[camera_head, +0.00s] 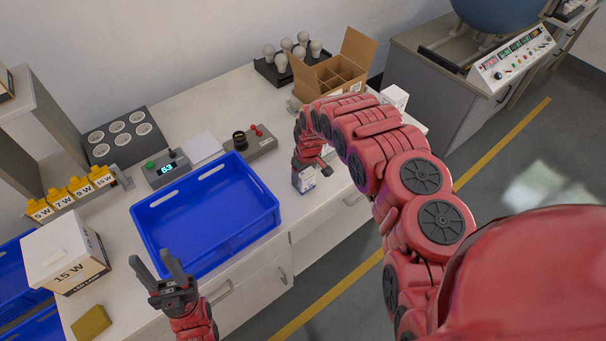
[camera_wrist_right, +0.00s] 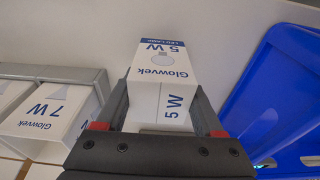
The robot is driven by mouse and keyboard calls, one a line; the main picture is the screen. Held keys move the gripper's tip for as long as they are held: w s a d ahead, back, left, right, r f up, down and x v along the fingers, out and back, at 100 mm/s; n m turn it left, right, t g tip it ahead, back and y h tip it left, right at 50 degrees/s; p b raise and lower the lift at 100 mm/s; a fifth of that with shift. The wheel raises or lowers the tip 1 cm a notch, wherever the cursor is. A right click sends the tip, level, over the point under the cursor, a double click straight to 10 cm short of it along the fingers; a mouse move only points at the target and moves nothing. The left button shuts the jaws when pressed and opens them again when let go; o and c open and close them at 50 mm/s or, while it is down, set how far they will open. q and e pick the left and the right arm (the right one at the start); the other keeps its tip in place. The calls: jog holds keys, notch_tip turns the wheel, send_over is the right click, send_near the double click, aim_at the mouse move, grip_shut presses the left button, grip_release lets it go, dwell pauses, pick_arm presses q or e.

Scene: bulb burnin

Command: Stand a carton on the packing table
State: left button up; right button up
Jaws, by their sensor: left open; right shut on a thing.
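My right gripper (camera_head: 307,164) is shut on a white and blue 5 W Glowvek carton (camera_head: 304,181). In the right wrist view the carton (camera_wrist_right: 164,68) sits between both fingers of the gripper (camera_wrist_right: 163,112). In the head view it is at the front edge of the white table (camera_head: 220,105), right of the blue tray; I cannot tell whether it touches the tabletop. My left gripper (camera_head: 174,272) is open and empty near the table's front edge, below the tray. My right arm hides part of the table.
A blue tray (camera_head: 148,222) lies mid-table. An open divided cardboard box (camera_head: 362,49) and a rack of bulbs (camera_head: 268,70) stand behind. A 15 W box (camera_head: 60,250) is at left. In the wrist view a 7 W carton (camera_wrist_right: 45,118) sits in a grey holder (camera_wrist_right: 55,73).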

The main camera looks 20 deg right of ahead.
jog(key=shift+f, duration=0.1)
jog(key=o, duration=1.4)
